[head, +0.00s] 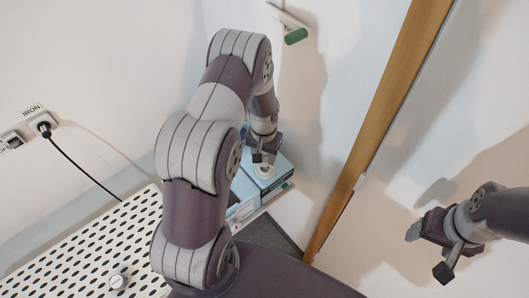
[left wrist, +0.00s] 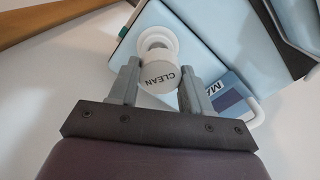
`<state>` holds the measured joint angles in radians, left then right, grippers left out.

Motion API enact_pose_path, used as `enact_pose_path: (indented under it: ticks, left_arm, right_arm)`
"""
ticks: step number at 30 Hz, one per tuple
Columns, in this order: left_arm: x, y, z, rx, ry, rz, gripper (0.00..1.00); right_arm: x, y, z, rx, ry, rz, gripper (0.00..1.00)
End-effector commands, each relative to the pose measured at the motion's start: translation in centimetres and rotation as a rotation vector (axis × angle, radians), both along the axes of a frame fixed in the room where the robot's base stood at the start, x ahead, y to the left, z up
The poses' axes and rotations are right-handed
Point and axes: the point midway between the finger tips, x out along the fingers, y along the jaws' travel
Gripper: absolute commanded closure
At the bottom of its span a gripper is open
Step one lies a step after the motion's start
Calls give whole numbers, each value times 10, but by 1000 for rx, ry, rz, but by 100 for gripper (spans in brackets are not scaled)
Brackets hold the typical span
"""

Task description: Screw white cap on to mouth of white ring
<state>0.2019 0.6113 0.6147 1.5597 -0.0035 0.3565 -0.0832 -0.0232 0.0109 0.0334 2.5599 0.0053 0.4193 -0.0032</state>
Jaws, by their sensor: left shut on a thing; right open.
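A round white cap marked CLEAN (left wrist: 158,77) sits between the two grey fingers of my left gripper (left wrist: 158,88) in the left wrist view. My left gripper is shut on the cap. Just beyond the cap, the white ring (left wrist: 157,38) stands on a light blue box (left wrist: 128,52). The cap overlaps the ring's near edge in this view, and I cannot tell whether they touch. In the head view my left gripper (head: 268,157) is just above the ring (head: 264,171); the cap is not clear there. My right gripper (head: 413,232) is open and empty, far to the right.
A perforated white panel (head: 85,240) lies at lower left with a small round knob (head: 118,281). A wooden post (head: 385,115) stands between my two grippers. A wall socket with a black plug (head: 44,127) is at left. A green-ended item (head: 296,36) is at the top.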

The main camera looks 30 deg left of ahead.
Motion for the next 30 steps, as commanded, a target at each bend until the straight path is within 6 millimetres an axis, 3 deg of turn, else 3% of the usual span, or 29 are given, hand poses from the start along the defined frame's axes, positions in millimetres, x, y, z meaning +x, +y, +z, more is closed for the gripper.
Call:
enact_pose_path:
  ticks: [1, 5, 30]
  left_arm:
    - [0, 0, -10, 0, 0, 0, 88]
    - [0, 0, -16, 0, -1, 0, 88]
    - [1, -2, -16, 1, 0, -4, 88]
  right_arm:
    - [0, 0, -9, 0, 0, 0, 27]
    - [0, 0, -13, 0, 0, 0, 27]
    - [0, 0, -12, 0, 0, 0, 27]
